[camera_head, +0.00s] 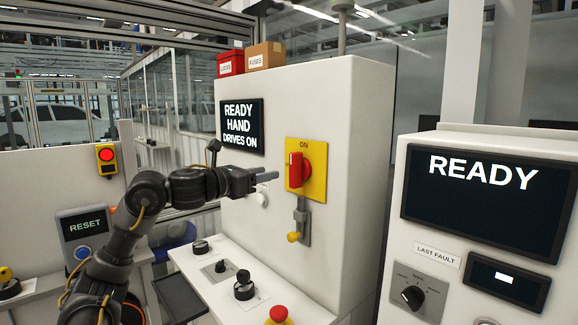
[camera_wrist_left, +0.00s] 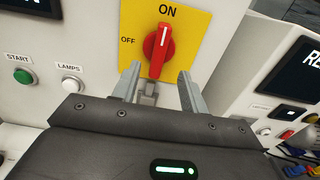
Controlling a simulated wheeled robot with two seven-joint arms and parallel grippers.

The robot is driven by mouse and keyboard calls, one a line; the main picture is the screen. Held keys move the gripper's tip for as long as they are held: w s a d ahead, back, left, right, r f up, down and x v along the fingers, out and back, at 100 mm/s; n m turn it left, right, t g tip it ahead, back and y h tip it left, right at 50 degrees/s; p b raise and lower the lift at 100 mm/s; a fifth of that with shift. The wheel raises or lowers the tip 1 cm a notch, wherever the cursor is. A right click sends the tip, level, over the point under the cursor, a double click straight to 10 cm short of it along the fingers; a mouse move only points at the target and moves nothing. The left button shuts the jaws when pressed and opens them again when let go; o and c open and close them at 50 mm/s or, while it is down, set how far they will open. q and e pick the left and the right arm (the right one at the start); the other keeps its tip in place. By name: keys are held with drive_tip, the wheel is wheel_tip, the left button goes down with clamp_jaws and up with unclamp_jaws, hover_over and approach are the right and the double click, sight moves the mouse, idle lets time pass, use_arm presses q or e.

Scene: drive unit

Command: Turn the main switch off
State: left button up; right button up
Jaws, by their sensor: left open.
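The main switch is a red rotary handle (camera_head: 296,170) on a yellow plate (camera_head: 318,172) on the white cabinet's front. In the left wrist view the red handle (camera_wrist_left: 161,50) stands upright, its white mark toward ON; OFF is printed to its left. My left gripper (camera_head: 268,176) is left of the handle in the head view, pointing toward it. In the left wrist view its open, empty fingers (camera_wrist_left: 158,88) are below the handle, one to each side. No contact with the handle shows. My right gripper is not in view.
A grey latch with a yellow knob (camera_head: 294,236) hangs below the plate. The cabinet display (camera_head: 242,126) reads READY HAND DRIVES ON. A sloped desk (camera_head: 222,285) with black knobs and a red button (camera_head: 279,314) lies below. A right panel's screen (camera_head: 490,190) reads READY.

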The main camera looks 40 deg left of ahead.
sight(291, 168)
use_arm(q)
drive_tip(key=w+p, duration=0.1)
drive_tip(key=w, duration=0.2)
drive_tip(key=w+p, duration=0.3)
drive_tip(key=w, duration=0.2)
drive_tip(key=shift+w+d+r, duration=0.15)
drive_tip(key=shift+w+d, duration=0.15)
drive_tip(key=shift+d, duration=0.1)
drive_tip(key=shift+w+p, duration=0.35)
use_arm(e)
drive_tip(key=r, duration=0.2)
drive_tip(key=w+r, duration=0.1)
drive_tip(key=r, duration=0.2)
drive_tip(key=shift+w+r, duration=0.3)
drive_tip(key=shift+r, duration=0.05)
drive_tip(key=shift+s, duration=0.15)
use_arm(q)
clamp_jaws()
